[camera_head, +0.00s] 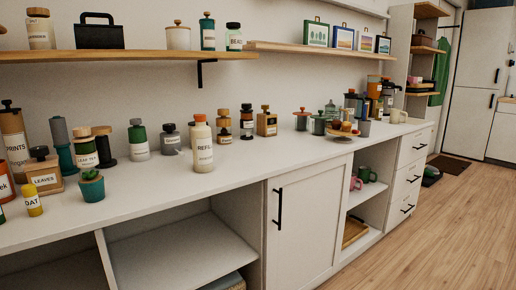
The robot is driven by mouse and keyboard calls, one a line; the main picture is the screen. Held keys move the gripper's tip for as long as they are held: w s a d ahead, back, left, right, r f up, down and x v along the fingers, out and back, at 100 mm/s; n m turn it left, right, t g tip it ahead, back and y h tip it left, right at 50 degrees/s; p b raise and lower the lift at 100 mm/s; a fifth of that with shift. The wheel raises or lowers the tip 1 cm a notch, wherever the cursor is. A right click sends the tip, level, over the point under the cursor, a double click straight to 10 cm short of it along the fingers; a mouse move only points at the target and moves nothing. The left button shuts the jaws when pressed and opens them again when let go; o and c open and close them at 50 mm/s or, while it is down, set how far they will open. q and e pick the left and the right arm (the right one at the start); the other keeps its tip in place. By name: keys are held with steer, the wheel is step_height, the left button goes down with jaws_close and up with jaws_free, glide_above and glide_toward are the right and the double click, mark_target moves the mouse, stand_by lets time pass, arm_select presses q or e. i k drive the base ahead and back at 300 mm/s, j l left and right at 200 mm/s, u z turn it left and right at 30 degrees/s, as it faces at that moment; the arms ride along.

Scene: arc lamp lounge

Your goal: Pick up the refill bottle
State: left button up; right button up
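The refill bottle (202,146) stands upright on the white counter (240,163), near its front edge, left of the picture's middle. It is cream with an orange-tan cap, and its label shows letters that begin "REFI". Nothing covers it from this view. Neither of my grippers shows in the head view.
Several jars and bottles stand behind the refill bottle, among them a green-topped jar (139,140) and a wooden bottle (266,122). A small potted plant (92,186) is at the front left. Wooden shelves (130,55) hang above. Counter right of the bottle is clear.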

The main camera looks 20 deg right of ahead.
mark_target(201, 134)
steer(key=i+l+z, duration=0.1)
steer(key=z, duration=0.25)
steer(key=i+z, duration=0.65)
steer(key=l+u, duration=0.15)
steer(key=k+l+u, duration=0.2)
steer(key=i+j+z, duration=0.4)
